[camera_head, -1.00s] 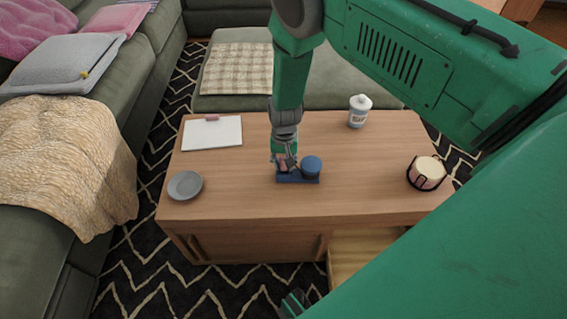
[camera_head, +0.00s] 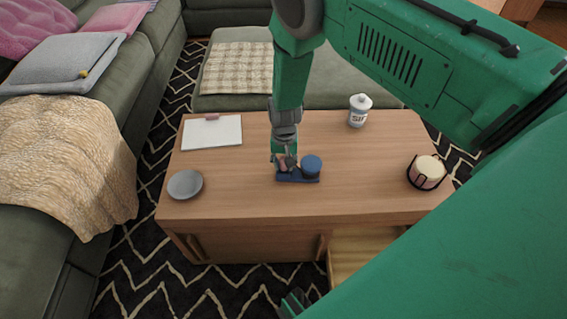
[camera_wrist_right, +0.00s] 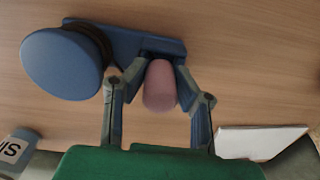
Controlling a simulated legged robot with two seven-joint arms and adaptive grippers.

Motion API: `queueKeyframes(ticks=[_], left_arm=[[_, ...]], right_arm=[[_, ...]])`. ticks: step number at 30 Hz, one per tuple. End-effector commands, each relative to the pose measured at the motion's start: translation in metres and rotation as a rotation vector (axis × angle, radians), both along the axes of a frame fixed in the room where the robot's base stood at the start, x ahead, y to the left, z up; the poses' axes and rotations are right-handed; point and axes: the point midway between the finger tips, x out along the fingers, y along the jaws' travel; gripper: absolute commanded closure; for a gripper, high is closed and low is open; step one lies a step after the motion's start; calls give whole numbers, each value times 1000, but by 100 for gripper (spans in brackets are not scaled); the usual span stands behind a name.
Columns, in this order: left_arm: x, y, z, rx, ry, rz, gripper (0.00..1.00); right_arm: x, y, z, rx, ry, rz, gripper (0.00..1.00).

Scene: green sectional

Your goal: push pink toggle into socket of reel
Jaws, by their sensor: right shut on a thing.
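The blue reel (camera_head: 311,167) stands on the wooden coffee table, on a flat blue base. It also shows in the right wrist view (camera_wrist_right: 62,64), with a dark band around its stem. My right gripper (camera_head: 285,162) is over the left end of that base. In the right wrist view my right gripper (camera_wrist_right: 160,82) is shut on the pink toggle (camera_wrist_right: 160,88), with a finger on each side. The toggle is at the base's end; its lower end and the socket are hidden, so I cannot tell how far it sits in.
The coffee table (camera_head: 240,205) also holds a grey bowl (camera_head: 185,184), a white clipboard (camera_head: 212,132), a white bottle (camera_head: 358,112) and a candle in a dark holder (camera_head: 427,172). Bare wood surrounds the reel. An open drawer (camera_head: 365,250) shows at the front.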

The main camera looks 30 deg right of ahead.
Motion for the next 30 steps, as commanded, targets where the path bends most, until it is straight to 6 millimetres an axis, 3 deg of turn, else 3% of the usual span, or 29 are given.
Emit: queueKeyframes(ticks=[7,30], left_arm=[[0,0,-5,0,0,0,20],[0,0,6,0,0,0,20]], right_arm=[[0,0,-7,0,0,0,100],[0,0,8,0,0,0,100]])
